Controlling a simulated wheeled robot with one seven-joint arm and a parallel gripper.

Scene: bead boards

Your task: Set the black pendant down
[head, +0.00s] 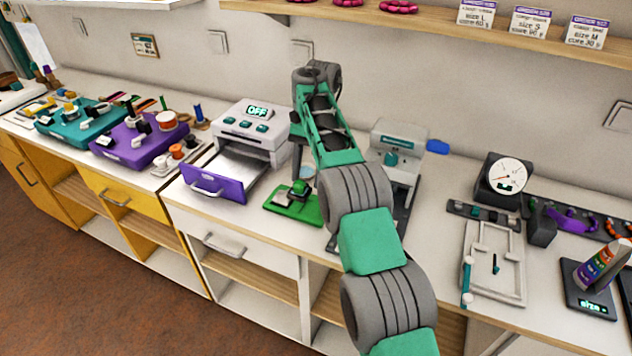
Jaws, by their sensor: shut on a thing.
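My arm reaches up from the bottom right and bends down over the counter. My gripper (297,165) hangs at its end, left of the forearm and just above a green stand (291,205) with a round lens. The gripper is small and dark here and partly hidden by my arm. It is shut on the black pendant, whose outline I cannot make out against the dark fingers. Whether the pendant touches anything below is hidden.
A white machine (252,130) reading OFF has its purple-fronted drawer (215,185) pulled out at left. A grey press (398,160) stands right of my arm. A dial gauge (503,180) and a white frame (494,262) are farther right. Purple (135,145) and teal (75,122) boards lie far left.

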